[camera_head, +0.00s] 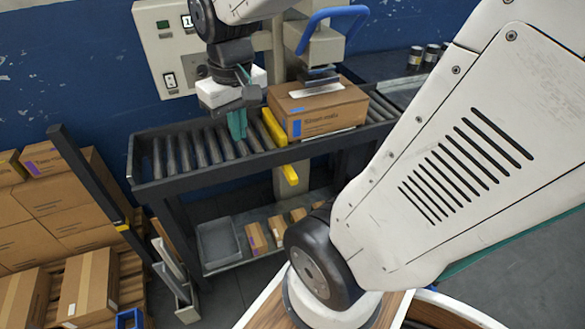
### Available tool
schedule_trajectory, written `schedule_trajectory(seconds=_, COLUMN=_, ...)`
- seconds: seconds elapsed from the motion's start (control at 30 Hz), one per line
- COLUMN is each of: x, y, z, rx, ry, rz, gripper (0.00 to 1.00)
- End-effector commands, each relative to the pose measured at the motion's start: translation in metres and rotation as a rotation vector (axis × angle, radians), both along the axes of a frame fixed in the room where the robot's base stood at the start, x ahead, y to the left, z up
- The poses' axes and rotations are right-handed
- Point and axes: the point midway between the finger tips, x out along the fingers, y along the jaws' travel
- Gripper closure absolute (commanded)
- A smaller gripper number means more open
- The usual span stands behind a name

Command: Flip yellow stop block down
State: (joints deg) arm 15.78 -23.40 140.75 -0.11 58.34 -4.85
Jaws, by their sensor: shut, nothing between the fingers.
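The yellow stop block (273,127) is a yellow bar standing across the rollers, against the left side of a cardboard box. A yellow piece (290,175) also sticks out below the front rail of the conveyor. My gripper (237,124) has teal fingers pointing down over the rollers, just left of the yellow bar. The fingers are shut and hold nothing. Whether they touch the bar cannot be told from this angle.
The cardboard box (318,107) sits on the roller conveyor (190,150) under a press head with a blue handle (330,14). A control panel (170,45) is behind. Rollers to the left are clear. A lower shelf holds a grey bin (218,243) and small boxes. Stacked cartons (60,205) stand left.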

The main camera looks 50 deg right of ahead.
Motion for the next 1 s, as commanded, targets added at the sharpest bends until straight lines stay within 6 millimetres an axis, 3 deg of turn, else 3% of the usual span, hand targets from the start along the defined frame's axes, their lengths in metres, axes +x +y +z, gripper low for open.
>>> schedule_trajectory(seconds=0.1, x=0.027, y=-0.052, z=-0.031, rx=0.007, ry=0.027, rz=-0.096, gripper=1.0)
schedule_trajectory(seconds=0.23, x=0.043, y=-0.112, z=-0.07, rx=0.016, ry=0.044, rz=-0.187, gripper=1.0)
schedule_trajectory(seconds=0.4, x=0.044, y=-0.18, z=-0.124, rx=0.027, ry=0.061, rz=-0.286, gripper=1.0)
schedule_trajectory(seconds=0.5, x=0.039, y=-0.207, z=-0.148, rx=0.032, ry=0.065, rz=-0.326, gripper=1.0)
schedule_trajectory(seconds=0.7, x=0.032, y=-0.232, z=-0.171, rx=0.034, ry=0.067, rz=-0.361, gripper=1.0)
schedule_trajectory(seconds=1.0, x=0.032, y=-0.233, z=-0.172, rx=0.034, ry=0.067, rz=-0.361, gripper=1.0)
